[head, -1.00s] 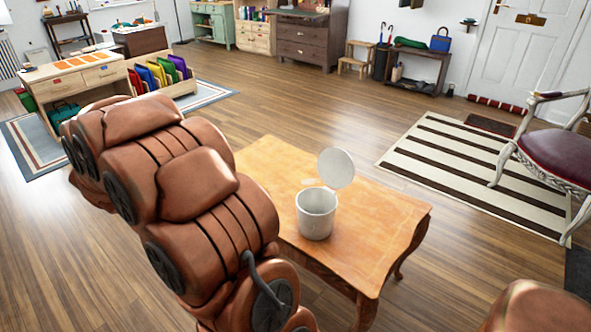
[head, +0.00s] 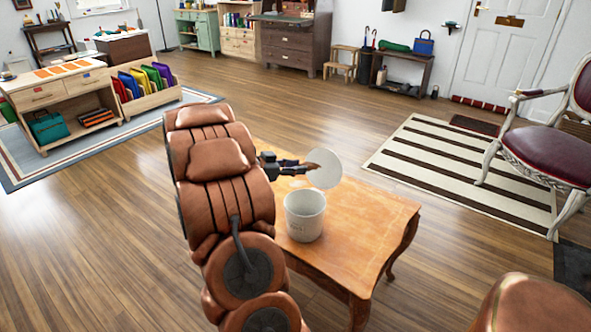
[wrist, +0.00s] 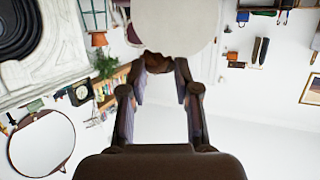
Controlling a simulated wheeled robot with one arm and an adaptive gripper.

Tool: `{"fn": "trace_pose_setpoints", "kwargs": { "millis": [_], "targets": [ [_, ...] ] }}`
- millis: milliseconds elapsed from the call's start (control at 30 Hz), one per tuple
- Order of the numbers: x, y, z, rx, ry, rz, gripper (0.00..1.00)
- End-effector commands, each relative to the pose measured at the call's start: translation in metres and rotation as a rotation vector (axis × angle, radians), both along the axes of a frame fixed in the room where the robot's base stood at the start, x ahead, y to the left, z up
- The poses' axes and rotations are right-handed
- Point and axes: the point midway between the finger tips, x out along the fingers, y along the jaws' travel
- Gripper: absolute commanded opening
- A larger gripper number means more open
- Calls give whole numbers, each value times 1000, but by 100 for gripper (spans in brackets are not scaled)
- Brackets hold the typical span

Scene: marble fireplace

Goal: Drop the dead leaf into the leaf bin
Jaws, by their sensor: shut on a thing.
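The leaf bin (head: 304,221) is a white round pail standing upright on the wooden table. Its round white lid (head: 327,174) is raised at the back of the pail, leaving the mouth open. My gripper (head: 308,164) is above the table, left of the lid and higher than the bin's mouth. It is shut on the brown, curled dead leaf (head: 322,159), which overlaps the lid in the head view. In the wrist view the leaf (wrist: 158,63) sits between my fingertips, with the white lid (wrist: 175,25) just beyond. The bin's inside is mostly hidden.
The wooden table (head: 372,222) is largely bare around the bin. A striped rug (head: 450,170) and a chair (head: 548,150) stand to the right. Low shelves (head: 65,95) are at the far left. Open wooden floor lies between.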

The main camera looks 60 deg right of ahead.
Motion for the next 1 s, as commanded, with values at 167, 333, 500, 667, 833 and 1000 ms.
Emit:
{"fn": "trace_pose_setpoints", "kwargs": {
  "millis": [167,333,500,667,833,1000],
  "targets": [
    [-5,-1,-10,-1,0,-15,7],
    [-4,-1,-26,-1,0,-13,7],
    [-4,-1,-43,1,-1,-12,7],
    [-4,-1,-54,0,0,-10,7],
    [-4,-1,-60,0,0,-13,7],
    [-4,-1,-61,0,0,-12,7]
  ]
}}
